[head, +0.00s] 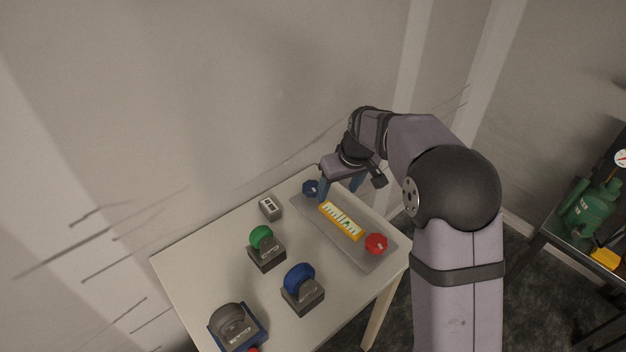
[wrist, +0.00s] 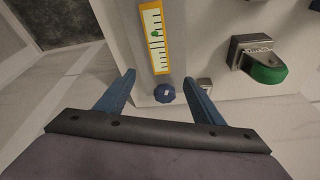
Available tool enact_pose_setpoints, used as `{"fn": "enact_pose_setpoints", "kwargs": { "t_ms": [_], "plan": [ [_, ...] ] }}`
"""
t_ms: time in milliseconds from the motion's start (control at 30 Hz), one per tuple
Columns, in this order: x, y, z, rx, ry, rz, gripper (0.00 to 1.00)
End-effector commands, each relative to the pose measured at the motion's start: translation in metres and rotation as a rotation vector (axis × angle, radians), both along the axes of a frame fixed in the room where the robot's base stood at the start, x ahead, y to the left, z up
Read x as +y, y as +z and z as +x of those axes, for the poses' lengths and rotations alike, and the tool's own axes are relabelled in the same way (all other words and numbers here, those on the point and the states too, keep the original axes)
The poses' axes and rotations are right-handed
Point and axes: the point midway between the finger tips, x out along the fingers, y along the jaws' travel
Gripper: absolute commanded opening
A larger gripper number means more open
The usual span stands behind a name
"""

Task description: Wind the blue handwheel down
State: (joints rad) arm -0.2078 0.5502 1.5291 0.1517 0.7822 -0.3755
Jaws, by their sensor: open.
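The blue handwheel (head: 310,187) is a small faceted knob at the far end of a grey plate (head: 364,260) on the table. In the wrist view the blue handwheel (wrist: 164,93) shows between my two blue fingers, nearer the right one. My gripper (head: 340,187) is open over the far end of the plate, and one finger partly overlaps the handwheel's edge in the head view. In the wrist view my gripper (wrist: 158,79) holds nothing. I cannot tell how far the fingertips stand above the handwheel.
On the plate lie a yellow-framed scale (head: 341,221) and a red knob (head: 376,244). A switch box (head: 270,207), a green-topped block (head: 266,252), a larger blue-topped block (head: 302,290) and a grey-topped block (head: 236,325) stand left of the plate. A wall rises behind.

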Motion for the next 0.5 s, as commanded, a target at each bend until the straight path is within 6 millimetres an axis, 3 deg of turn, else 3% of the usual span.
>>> {"fn": "enact_pose_setpoints", "kwargs": {
  "t_ms": [100, 200, 500],
  "plan": [
    [0.027, 0.002, 0.029, -0.038, 0.066, 0.012, 0.62],
    [0.041, 0.003, 0.044, -0.064, 0.103, 0.02, 0.62],
    [0.056, 0.004, 0.057, -0.089, 0.14, 0.027, 0.62]
  ]
}}
